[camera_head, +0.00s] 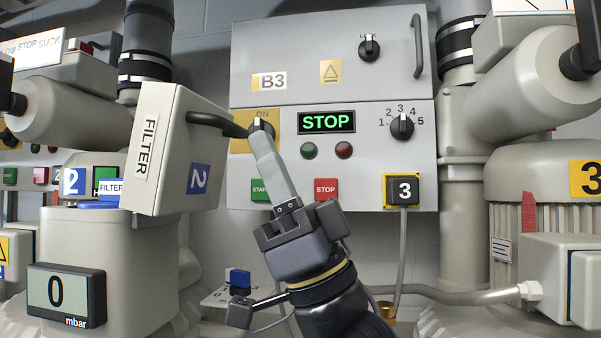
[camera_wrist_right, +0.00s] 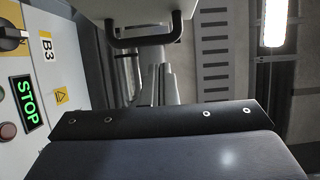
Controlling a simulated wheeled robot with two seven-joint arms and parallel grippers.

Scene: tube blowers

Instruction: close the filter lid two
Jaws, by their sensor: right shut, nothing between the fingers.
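Filter lid two (camera_head: 170,150) is a pale grey box-shaped lid marked FILTER, with a blue 2 label. It stands swung up, open, above the left grey housing (camera_head: 125,245). Its black handle (camera_head: 210,123) sticks out to the right. My right gripper (camera_head: 260,145) is shut and empty, its fingers pointing up with the tips just right of the handle's end. I cannot tell whether they touch it. In the right wrist view the handle (camera_wrist_right: 145,38) and the lid's edge (camera_wrist_right: 135,8) show at the top, beyond the dark gripper body (camera_wrist_right: 165,145); the fingertips are hidden. My left gripper is not in view.
The B3 control panel (camera_head: 330,65) stands behind my right gripper, with a green STOP display (camera_head: 327,121), knobs and buttons. A gauge (camera_head: 66,293) reading 0 mbar is at the lower left. Large pipes and another blower (camera_head: 545,190) fill the right side.

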